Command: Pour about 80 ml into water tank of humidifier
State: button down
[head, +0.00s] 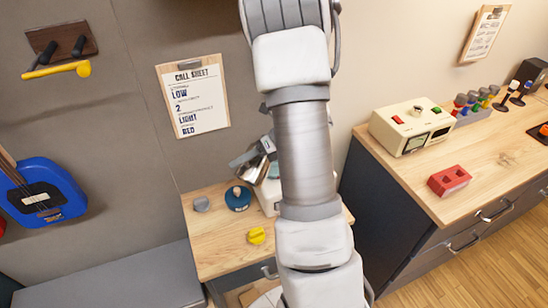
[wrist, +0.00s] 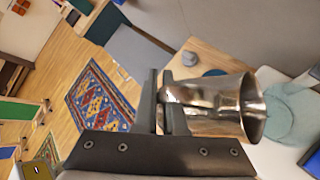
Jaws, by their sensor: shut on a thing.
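A shiny metal jug (wrist: 212,105) is held in my gripper (wrist: 158,85), whose fingers are shut at its handle side. In the wrist view its mouth faces right, towards a pale green translucent vessel (wrist: 290,108), which looks like the humidifier's water tank. In the head view, the jug (head: 268,146) and my gripper (head: 243,160) show just left of my arm, above the small wooden table. A white body (head: 268,200), probably the humidifier, is mostly hidden behind my arm. I cannot see the water or whether any is flowing.
On the small wooden table (head: 215,250) are a blue round object (head: 238,197), a grey round object (head: 201,204) and a yellow piece (head: 256,235). A call sheet (head: 194,96) hangs on the wall. The right counter (head: 400,180) holds a cream device (head: 411,124) and a red block (head: 449,180).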

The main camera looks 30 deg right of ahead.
aim_at(241, 175)
jog(key=shift+s+a+n+h+b, duration=0.1)
jog(key=shift+a+n+h+b, duration=0.2)
jog(key=shift+h+b, duration=0.2)
jog(key=shift+f, duration=0.15)
dwell(1.4)
jog(key=f+b, duration=0.1)
jog(key=f+h+b, duration=0.1)
jog(key=b, duration=0.1)
jog(key=shift+s+a+n+t, duration=0.1)
jog(key=shift+a+n+t, duration=0.15)
jog(key=shift+n+t, duration=0.05)
jog(key=f+b, duration=0.1)
jog(key=b, duration=0.1)
jog(key=f+h+b, duration=0.1)
jog(key=b, duration=0.1)
jog(key=shift+s+a+n+t+h, duration=0.2)
jog(key=shift+a+n+t+h, duration=0.1)
jog(key=shift+a+n, duration=0.1)
jog(key=s+a+f+n+t+h+b, duration=0.1)
jog(key=f+h+b, duration=0.1)
jog(key=b, duration=0.8)
jog(key=s+a+f+n+t+h+b, duration=0.1)
jog(key=a+f+h+b, duration=0.1)
jog(key=f+b, duration=0.3)
jog(key=h+b, duration=0.1)
jog(key=b, duration=0.3)
jog(key=shift+a+f+n+t+b, duration=0.25)
jog(key=shift+f+n+t+b, duration=0.05)
jog(key=shift+t+b, duration=0.1)
